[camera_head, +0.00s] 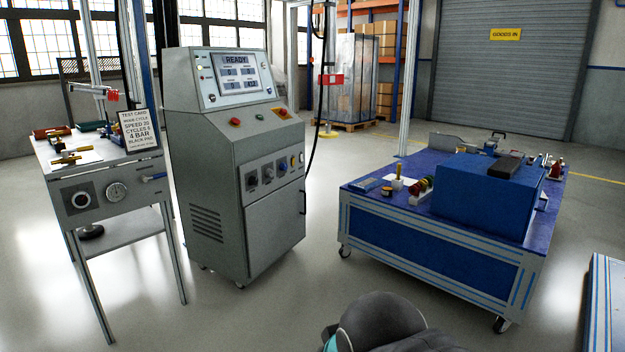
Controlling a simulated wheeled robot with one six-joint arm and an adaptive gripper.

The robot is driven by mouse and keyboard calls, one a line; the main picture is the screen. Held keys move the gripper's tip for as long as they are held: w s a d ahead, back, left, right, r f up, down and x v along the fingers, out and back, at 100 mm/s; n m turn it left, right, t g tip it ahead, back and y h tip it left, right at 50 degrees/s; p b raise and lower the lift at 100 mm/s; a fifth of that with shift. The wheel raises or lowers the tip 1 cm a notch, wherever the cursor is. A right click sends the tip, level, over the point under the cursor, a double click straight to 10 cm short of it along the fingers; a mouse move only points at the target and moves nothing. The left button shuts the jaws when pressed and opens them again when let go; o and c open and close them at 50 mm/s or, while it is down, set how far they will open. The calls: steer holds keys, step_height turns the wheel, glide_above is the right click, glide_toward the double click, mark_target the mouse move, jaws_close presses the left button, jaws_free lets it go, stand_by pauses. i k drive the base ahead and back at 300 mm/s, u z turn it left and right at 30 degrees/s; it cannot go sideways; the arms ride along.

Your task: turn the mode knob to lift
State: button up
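A grey control cabinet (225,160) stands left of centre, with a lit screen (238,73) reading READY. On its front is a row of several small panels with knobs (267,172). The labels are too small to read, so I cannot tell which is the mode knob or where it points. My gripper is not in view. A dark rounded part of my arm shows at the bottom edge, well apart from the cabinet.
A metal bench (110,205) with a gauge and a sign (138,131) stands left of the cabinet. A wheeled blue table (370,215) with a big blue block (488,195) and tools stands right. Clear floor lies between cabinet and table. Another blue-edged unit (607,300) is at lower right.

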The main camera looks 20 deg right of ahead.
mark_target(253, 180)
steer(key=z, duration=0.55)
steer(key=i, duration=0.45)
steer(key=z, duration=0.65)
steer(key=i, duration=0.65)
steer(key=u, duration=0.7)
steer(key=i, duration=0.65)
steer(key=u, duration=0.8)
